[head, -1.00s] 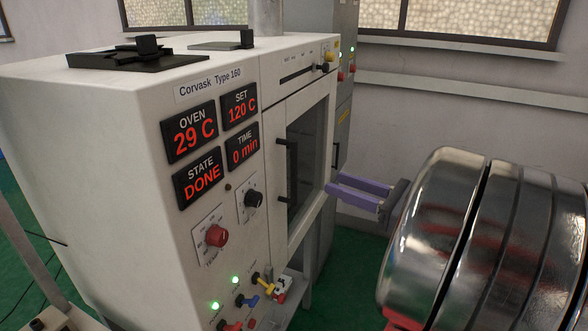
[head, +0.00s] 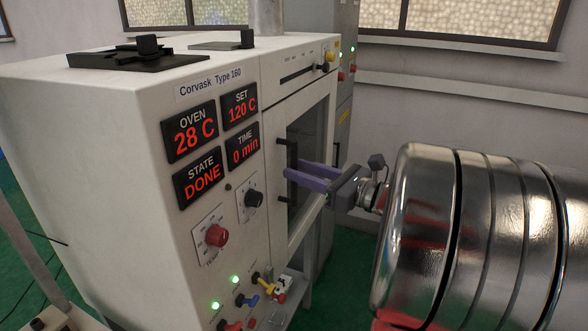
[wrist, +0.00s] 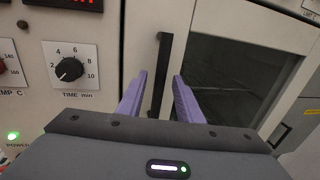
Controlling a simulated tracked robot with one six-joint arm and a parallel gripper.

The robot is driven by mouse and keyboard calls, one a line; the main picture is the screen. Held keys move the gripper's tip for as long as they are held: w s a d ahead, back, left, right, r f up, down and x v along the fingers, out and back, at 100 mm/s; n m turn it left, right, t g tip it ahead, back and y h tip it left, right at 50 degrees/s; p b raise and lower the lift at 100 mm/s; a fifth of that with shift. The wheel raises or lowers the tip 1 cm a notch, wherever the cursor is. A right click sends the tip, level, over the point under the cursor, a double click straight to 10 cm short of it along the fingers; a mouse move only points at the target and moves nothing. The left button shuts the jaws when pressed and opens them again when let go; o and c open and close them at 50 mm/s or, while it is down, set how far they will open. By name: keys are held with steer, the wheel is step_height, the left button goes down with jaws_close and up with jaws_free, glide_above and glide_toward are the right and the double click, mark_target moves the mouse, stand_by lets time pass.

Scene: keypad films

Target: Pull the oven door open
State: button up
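The white oven (head: 100,130) fills the left and middle of the head view. Its door, with a dark window (head: 308,135), looks closed. A black vertical handle (head: 291,158) stands on the door's left side. My gripper (head: 288,176) has two purple fingers, which are apart and reach to the handle. In the wrist view, the handle (wrist: 163,60) stands between the finger directions, with one finger on each side of its lower part. My gripper (wrist: 160,78) is open there. I cannot tell whether a finger touches the handle.
Red displays (head: 195,132) on the oven front read 28 C and DONE. Knobs (head: 253,198) and small coloured switches (head: 262,280) sit left of and below the door. A grey cabinet (head: 343,100) stands behind the oven. Green floor shows at the lower right of the oven.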

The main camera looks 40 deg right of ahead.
steer(key=shift+x, duration=1.2)
jaws_close()
